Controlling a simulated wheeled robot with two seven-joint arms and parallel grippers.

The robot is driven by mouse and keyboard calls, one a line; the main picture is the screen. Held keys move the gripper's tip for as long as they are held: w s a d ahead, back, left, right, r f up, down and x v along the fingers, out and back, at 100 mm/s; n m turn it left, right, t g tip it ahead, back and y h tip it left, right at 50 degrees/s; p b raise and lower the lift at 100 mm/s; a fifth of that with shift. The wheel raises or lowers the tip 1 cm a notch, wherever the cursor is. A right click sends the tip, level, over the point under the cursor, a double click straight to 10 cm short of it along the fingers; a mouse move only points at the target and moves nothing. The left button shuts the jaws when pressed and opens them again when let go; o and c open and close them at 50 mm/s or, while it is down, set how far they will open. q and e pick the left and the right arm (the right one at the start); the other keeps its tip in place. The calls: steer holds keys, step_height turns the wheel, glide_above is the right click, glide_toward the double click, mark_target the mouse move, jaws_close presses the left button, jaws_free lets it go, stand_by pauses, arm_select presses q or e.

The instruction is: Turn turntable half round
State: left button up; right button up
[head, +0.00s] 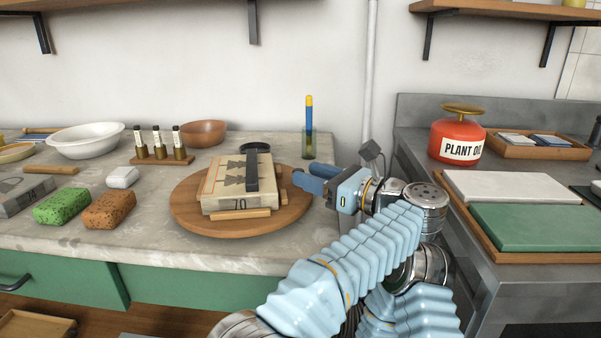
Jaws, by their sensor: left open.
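The round wooden turntable (190,222) lies on the left counter near its right end. A pale litho stone (225,202) marked "70" sits on it, with a dark tree-like print on top. A black bar with a round end (252,172) lies across the stone. Wooden strips (240,214) lie along the stone's sides. My left gripper (309,179) is open at the turntable's right edge, its blue fingers pointing left. Whether a finger touches the turntable or a strip I cannot tell. My right gripper is not in view.
A glass with a blue-yellow tool (309,140) stands close behind my left gripper. Small bottles in a rack (160,155), a brown bowl (204,133) and sponges (109,209) are to the left. A red plant oil can (457,138) and slabs (530,228) occupy the right bench.

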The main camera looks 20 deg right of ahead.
arm_select(q)
steer(key=shift+v, duration=1.8)
